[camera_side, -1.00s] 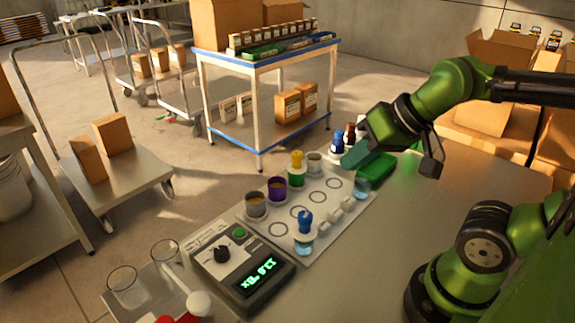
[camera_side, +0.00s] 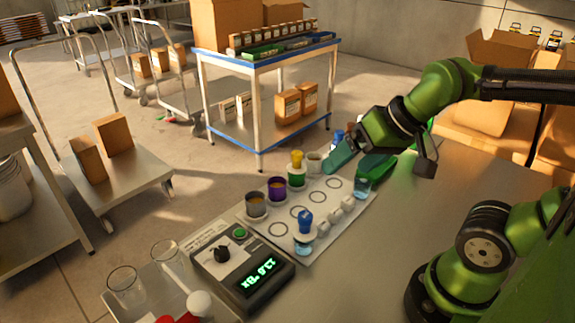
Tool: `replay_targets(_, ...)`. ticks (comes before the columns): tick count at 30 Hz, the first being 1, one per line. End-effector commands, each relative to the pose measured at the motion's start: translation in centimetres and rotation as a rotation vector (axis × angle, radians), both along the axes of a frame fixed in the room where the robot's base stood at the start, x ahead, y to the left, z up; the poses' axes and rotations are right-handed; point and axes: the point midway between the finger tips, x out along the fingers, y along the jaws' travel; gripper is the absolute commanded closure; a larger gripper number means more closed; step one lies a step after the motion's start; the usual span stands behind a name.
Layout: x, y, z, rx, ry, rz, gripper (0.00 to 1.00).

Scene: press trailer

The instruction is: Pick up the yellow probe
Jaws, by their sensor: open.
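The yellow probe (camera_side: 297,160) stands upright in a green-banded cup (camera_side: 296,178) at the back of the white board. Only its yellow top shows above the cup. My gripper (camera_side: 340,158) is open and empty, a short way right of the yellow probe, with a teal finger pad reaching left towards it. It is not touching the probe. The far finger is partly hidden.
A purple cup (camera_side: 277,188) and a grey cup (camera_side: 255,204) stand left of the yellow probe. A meter (camera_side: 242,264) sits at front left.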

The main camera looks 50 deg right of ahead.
Motion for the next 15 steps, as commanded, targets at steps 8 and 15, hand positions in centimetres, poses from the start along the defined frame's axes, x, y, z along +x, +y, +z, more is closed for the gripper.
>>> replay_targets(8,7.8,-3.3,-0.2,-0.049,0.192,-0.019,0.1)
replay_targets(15,15.8,-8.0,-1.8,-0.136,0.376,0.059,0.1)
